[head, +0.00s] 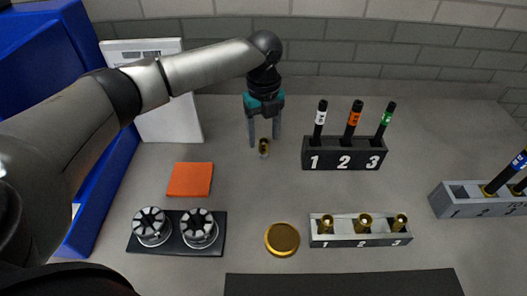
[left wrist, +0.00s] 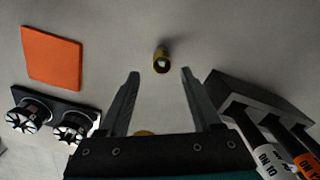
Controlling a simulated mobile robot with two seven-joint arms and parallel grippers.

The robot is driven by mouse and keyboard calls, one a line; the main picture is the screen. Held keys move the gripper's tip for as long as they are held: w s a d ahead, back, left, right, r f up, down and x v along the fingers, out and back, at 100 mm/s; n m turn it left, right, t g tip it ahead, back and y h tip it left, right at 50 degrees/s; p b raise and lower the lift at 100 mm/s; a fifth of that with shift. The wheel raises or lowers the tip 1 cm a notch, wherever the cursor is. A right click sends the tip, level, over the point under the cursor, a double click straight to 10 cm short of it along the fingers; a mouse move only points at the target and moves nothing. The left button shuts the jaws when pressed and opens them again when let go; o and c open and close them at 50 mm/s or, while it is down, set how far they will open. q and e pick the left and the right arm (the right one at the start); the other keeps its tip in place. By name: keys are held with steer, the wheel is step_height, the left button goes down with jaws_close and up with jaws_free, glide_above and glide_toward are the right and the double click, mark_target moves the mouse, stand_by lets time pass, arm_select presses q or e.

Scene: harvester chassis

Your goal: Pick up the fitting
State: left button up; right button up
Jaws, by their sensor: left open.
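The fitting (head: 264,147) is a small brass-coloured piece with a dark opening, standing on the grey table left of the black numbered block. It also shows in the left wrist view (left wrist: 162,59), just beyond the fingertips and between their lines. My left gripper (head: 264,143) points down over the fitting, its two fingers apart on either side of it in the head view. In the left wrist view the open fingers (left wrist: 159,72) hold nothing. I cannot tell the exact height of the fingertips above the table. My right gripper is not in view.
The black block (head: 344,163) with several banded rods stands close right. A grey tray (head: 360,239) holds brass fittings in front. An orange square (head: 190,179), a brass disc (head: 282,239) and a black plate (head: 176,249) with two round parts lie nearby. A grey block (head: 466,208) stands far right.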

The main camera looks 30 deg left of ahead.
mark_target(264, 151)
arm_select(q)
steer(key=f, duration=0.3)
steer(key=f+b, duration=0.1)
steer(key=f, duration=0.1)
steer(key=shift+w+a, duration=0.1)
steer(key=shift+w, duration=0.2)
steer(key=shift+c, duration=0.2)
jaws_close()
